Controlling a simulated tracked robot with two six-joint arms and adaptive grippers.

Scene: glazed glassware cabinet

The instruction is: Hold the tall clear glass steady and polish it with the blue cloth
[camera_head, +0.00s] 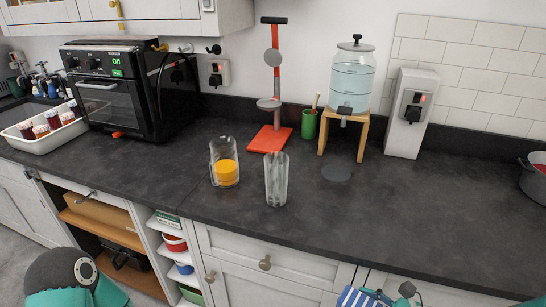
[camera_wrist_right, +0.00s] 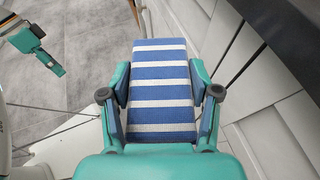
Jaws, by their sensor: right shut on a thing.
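The tall clear glass (camera_head: 276,182) stands upright and empty near the counter's front edge in the head view, with no gripper touching it. My right gripper (camera_head: 382,297) is at the bottom edge, in front of the counter. It is shut on the blue cloth (camera_head: 354,297), which has white stripes. In the right wrist view the cloth (camera_wrist_right: 162,85) hangs flat between the fingers of my right gripper (camera_wrist_right: 161,95). My left arm shows at the lower left of the head view, its gripper out of frame. A teal part at the wrist view's upper left may belong to it; its jaws cannot be made out.
A glass with orange contents (camera_head: 225,165) stands just left of the tall glass. A dark round disc (camera_head: 336,172) lies to the right. Behind are a red stand (camera_head: 270,138), a green cup (camera_head: 309,125) and a water dispenser (camera_head: 352,75). The right front counter is clear.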

